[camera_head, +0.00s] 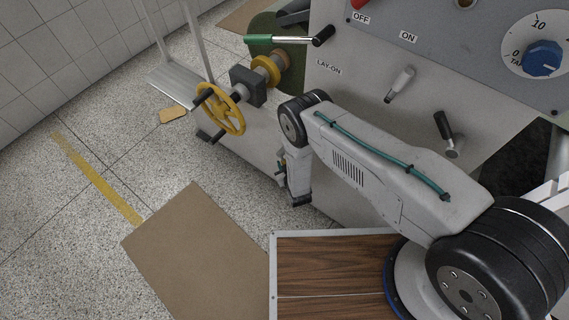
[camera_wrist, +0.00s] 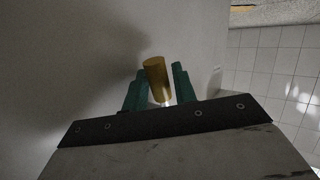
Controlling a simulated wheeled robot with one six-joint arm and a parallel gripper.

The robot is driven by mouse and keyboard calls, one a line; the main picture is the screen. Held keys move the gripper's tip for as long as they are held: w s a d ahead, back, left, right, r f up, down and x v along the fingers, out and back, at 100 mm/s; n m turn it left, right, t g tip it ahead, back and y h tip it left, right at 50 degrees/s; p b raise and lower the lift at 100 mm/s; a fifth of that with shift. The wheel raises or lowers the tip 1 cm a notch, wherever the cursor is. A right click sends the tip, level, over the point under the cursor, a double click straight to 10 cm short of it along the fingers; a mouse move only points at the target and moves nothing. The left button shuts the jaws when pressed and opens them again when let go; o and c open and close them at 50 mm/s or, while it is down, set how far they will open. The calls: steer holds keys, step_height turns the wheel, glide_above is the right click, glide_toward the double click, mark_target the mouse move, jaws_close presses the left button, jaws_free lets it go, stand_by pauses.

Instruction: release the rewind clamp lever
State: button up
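A lever with a brass-coloured cylindrical handle (camera_wrist: 156,75) and a thin bright shaft shows in the wrist view, close to the machine's pale side wall. No label shows beside it, so I cannot tell for sure that it is the rewind clamp lever. My gripper (camera_wrist: 160,82) has its two green fingers apart, one on each side of this handle. A narrow gap shows toward the right finger; I see no firm contact. In the head view my gripper (camera_head: 280,168) is at the machine's side, mostly hidden by my arm, and the handle is not clear.
A yellow handwheel (camera_head: 222,109) stands left of my wrist. A brown sheet (camera_head: 195,255) lies on open floor.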

jaws_close()
steer(key=shift+w+a+f+m+t+y, duration=0.1)
steer(key=shift+w+a+m+t+y, duration=0.3)
steer(key=shift+t, duration=0.3)
steer(key=shift+w+a+f+m+t+y, duration=0.1)
steer(key=shift+w+a+m+t+y, duration=0.2)
steer(key=shift+m+t, duration=0.35)
steer(key=shift+w+a+m+t+y, duration=0.2)
steer(key=shift+a+m+t+y, duration=0.2)
steer(key=shift+t, duration=0.35)
steer(key=shift+a, duration=0.1)
jaws_free()
steer(key=shift+r, duration=0.1)
